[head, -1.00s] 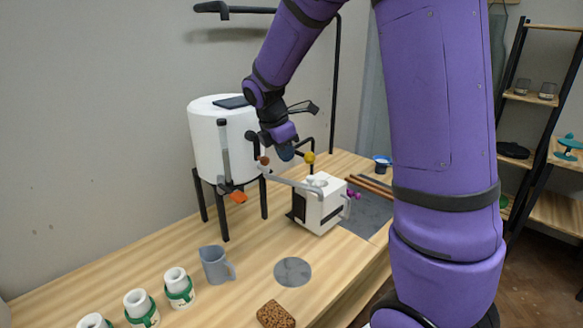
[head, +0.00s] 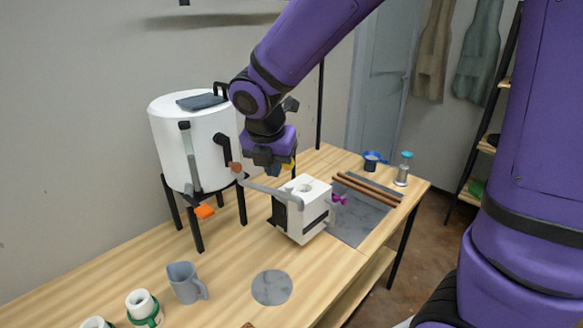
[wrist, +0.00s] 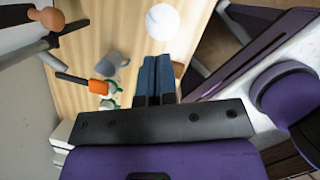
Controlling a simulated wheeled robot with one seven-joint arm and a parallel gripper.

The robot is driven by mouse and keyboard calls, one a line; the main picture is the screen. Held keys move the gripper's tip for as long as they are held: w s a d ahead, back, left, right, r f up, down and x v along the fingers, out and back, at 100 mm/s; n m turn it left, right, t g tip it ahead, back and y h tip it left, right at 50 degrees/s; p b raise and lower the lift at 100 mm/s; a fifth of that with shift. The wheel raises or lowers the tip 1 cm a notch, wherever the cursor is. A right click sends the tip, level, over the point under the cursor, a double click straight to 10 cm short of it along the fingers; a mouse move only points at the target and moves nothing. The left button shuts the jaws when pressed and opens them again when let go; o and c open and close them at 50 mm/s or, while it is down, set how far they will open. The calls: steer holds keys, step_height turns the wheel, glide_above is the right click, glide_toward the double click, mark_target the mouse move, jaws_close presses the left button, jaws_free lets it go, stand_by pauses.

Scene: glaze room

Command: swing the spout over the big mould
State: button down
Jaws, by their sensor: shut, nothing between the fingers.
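The grey spout (head: 268,188) runs from a terracotta knob (head: 236,168) beside the white tank (head: 185,140) towards the big mould (head: 316,196), a white block with a dark strap and a round hole on top. The spout's bent end appears at the near left top edge of the mould; I cannot tell whether it is over the hole. My gripper (head: 273,171) is shut and empty, pointing down beyond the spout, near a yellow part mostly hidden behind it. In the wrist view the blue fingers (wrist: 157,82) are together, apart from the terracotta knob (wrist: 52,18).
An orange valve handle (head: 205,211) is low on the tank. A grey jug (head: 185,281), a round grey disc (head: 271,288) and small green-banded moulds (head: 142,304) stand in front. Brown rods (head: 368,186) lie on a grey slab (head: 358,215) to the right.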

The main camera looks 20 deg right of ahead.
mark_target(290, 186)
steer(key=w+d+f, duration=0.4)
steer(key=w+f, duration=0.1)
steer(key=f, duration=0.4)
steer(key=shift+d, duration=0.3)
steer(key=shift+d, duration=0.1)
steer(key=shift+w+d, duration=0.55)
steer(key=shift+d, duration=0.2)
steer(key=shift+a, duration=0.1)
